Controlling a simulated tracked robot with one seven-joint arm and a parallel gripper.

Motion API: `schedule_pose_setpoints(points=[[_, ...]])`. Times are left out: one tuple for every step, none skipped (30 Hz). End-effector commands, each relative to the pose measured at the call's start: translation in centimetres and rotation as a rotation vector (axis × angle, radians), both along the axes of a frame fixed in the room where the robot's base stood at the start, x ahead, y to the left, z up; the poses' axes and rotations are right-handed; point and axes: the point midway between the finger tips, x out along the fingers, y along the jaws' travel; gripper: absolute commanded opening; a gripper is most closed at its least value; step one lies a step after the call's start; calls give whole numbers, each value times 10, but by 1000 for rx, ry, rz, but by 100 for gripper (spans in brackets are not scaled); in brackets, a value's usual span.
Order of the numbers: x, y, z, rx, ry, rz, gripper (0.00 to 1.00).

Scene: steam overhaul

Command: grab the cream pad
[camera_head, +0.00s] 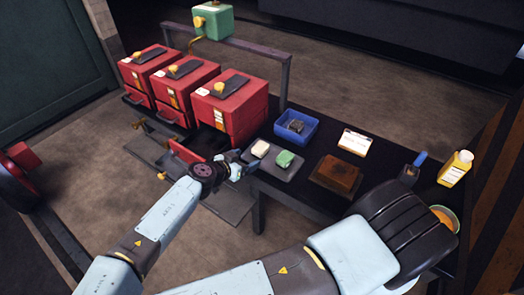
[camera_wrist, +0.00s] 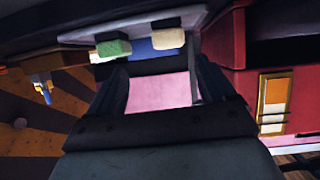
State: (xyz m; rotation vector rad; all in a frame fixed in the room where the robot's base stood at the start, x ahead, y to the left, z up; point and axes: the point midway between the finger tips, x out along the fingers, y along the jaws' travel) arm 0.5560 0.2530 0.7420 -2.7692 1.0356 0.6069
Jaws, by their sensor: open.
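The cream pad (camera_head: 260,148) lies on a grey plate (camera_head: 264,170) on the dark bench, beside a green pad (camera_head: 285,159). In the wrist view the cream pad (camera_wrist: 168,39) is beyond my fingers, toward the upper middle, with the green pad (camera_wrist: 114,48) to its left. My gripper (camera_head: 236,166) is at the bench's front edge, just left of the plate and apart from the cream pad. In the wrist view my gripper (camera_wrist: 163,85) is open, with a pink surface showing between its fingers; I cannot tell what that surface is.
Three red boxes (camera_head: 231,105) stand left of the pads, with an open drawer (camera_head: 186,151) near my gripper. A blue bin (camera_head: 296,127) is behind the pads.

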Motion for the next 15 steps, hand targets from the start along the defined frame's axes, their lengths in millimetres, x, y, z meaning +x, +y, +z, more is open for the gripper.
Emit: schedule_pose_setpoints(points=[[1, 3, 1, -2, -19, 12, 83], [1, 5, 2, -2, -25, 17, 83], [2, 6, 3, -1, -33, 21, 83], [3, 6, 3, -1, -37, 23, 83], [4, 5, 2, -1, -39, 25, 83], [7, 3, 1, -1, -41, 24, 83], [9, 1, 0, -1, -41, 24, 83], [12, -1, -1, -2, -40, 22, 83], [16, -5, -4, -1, -39, 22, 83], [19, -7, -6, -1, -39, 22, 83], [22, -10, -7, -1, -40, 20, 83], [27, -13, -9, -1, -40, 21, 83], [30, -16, -11, -1, -39, 22, 83], [33, -19, -13, -1, -40, 20, 83], [37, -22, -15, -1, -39, 21, 83]])
